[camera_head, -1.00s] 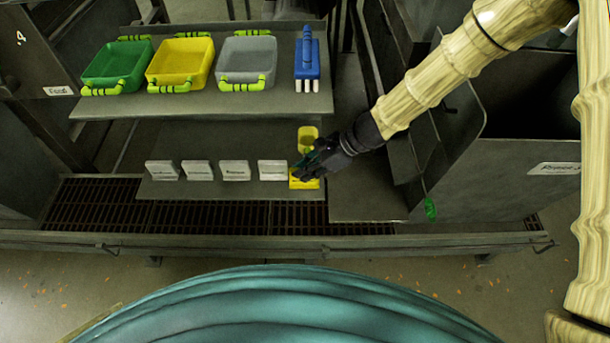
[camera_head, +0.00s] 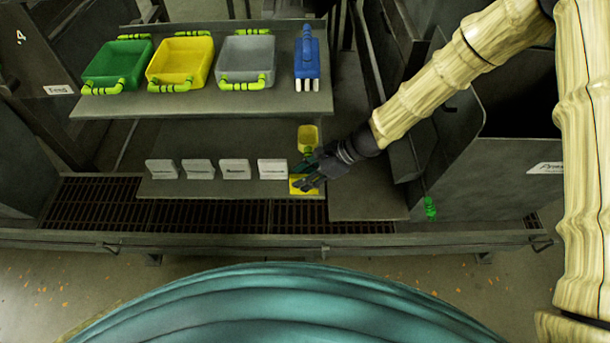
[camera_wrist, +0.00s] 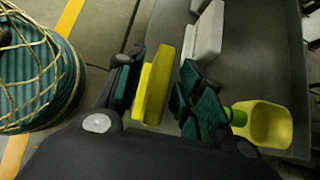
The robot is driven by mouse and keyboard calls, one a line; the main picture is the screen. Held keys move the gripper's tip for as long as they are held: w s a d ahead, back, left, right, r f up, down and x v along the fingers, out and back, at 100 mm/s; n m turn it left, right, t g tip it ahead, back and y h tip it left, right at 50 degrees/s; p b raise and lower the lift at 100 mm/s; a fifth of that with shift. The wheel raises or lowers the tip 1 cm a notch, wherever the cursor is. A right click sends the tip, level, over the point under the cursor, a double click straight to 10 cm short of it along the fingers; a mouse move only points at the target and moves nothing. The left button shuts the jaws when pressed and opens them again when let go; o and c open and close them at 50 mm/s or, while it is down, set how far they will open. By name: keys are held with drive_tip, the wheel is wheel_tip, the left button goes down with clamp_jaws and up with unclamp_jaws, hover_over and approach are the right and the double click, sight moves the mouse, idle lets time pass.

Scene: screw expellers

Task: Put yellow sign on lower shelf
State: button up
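The yellow sign (camera_head: 301,185) stands on the lower shelf (camera_head: 222,188), at the right end of a row of white signs (camera_head: 235,169). My gripper (camera_head: 308,176) is at the sign, reaching in from the right, and covers part of it. In the wrist view the yellow sign (camera_wrist: 156,86) stands between the two dark teal fingers. A gap shows between the sign and the right finger, and the sign is close to the left finger. The gripper looks open. Whether the left finger touches the sign is unclear.
A yellow scoop (camera_head: 307,136) lies just behind my gripper, and it also shows in the wrist view (camera_wrist: 264,124). The upper shelf (camera_head: 200,103) holds green, yellow and grey bins and a blue brush (camera_head: 307,58). Dark metal machinery (camera_head: 500,170) stands to the right.

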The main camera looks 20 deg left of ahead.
drive_tip(key=v, duration=1.2)
drive_tip(key=shift+b, duration=0.3)
drive_tip(key=s+d+f+n+h, duration=0.55)
drive_tip(key=s+d+f, duration=0.75)
drive_tip(key=d+f, duration=0.4)
drive_tip(key=s+d+f+n+t+h, duration=0.1)
drive_tip(key=s+d+f+n, duration=0.2)
drive_tip(key=s+d, duration=0.3)
drive_tip(key=s+d+f+n+t+h, duration=0.1)
drive_tip(key=s+d+f+n, duration=0.3)
drive_tip(key=s, duration=0.7)
drive_tip(key=d+n+h, duration=0.1)
drive_tip(key=d+n, duration=0.1)
drive_tip(key=shift+d, duration=0.4)
